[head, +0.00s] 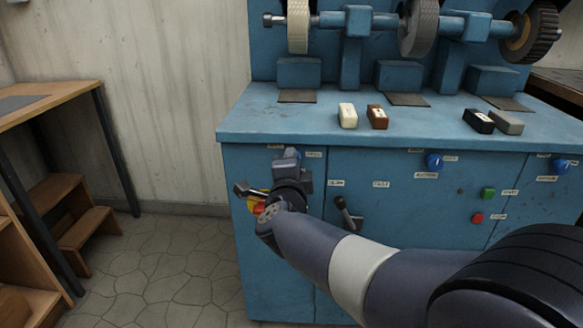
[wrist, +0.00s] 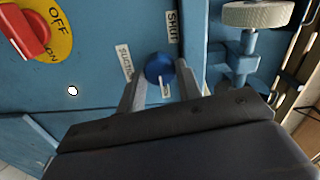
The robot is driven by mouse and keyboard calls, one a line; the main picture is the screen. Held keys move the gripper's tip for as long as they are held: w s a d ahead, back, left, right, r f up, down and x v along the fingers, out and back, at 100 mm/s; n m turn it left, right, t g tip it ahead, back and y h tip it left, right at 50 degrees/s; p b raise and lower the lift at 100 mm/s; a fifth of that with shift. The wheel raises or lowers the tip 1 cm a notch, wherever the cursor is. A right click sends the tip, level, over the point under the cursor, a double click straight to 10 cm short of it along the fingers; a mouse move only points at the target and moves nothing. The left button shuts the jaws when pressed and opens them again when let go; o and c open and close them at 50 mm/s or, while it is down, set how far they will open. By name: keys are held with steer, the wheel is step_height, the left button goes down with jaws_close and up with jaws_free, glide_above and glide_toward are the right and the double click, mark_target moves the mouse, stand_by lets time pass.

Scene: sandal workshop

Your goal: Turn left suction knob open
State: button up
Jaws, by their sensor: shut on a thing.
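The left suction knob (wrist: 160,68) is round and blue on the blue machine front. In the wrist view it sits between the two fingers of my gripper (wrist: 160,84), which are shut on it. A SUCTION label (wrist: 124,62) and a SHUT label (wrist: 172,26) are beside it. A white mark shows at the knob's lower edge, partly hidden by the gripper; I cannot tell its exact setting. In the head view my gripper (head: 288,157) is at the cabinet's upper left and mostly hides this knob.
A red switch (wrist: 27,32) on a yellow OFF/ON plate is close to my gripper. A dark lever (head: 346,212) and another blue knob (head: 434,162) are to the right. Blocks (head: 347,116) lie on the bench top above.

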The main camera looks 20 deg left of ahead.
stand_by(0.3)
steer(key=o, duration=1)
steer(key=shift+c, duration=0.2)
steer(key=shift+s, duration=0.1)
steer(key=p+v, duration=0.2)
steer(key=v, duration=0.8)
steer(key=shift+s+p, duration=0.3)
steer(key=shift+p, duration=0.05)
steer(key=shift+d, duration=0.1)
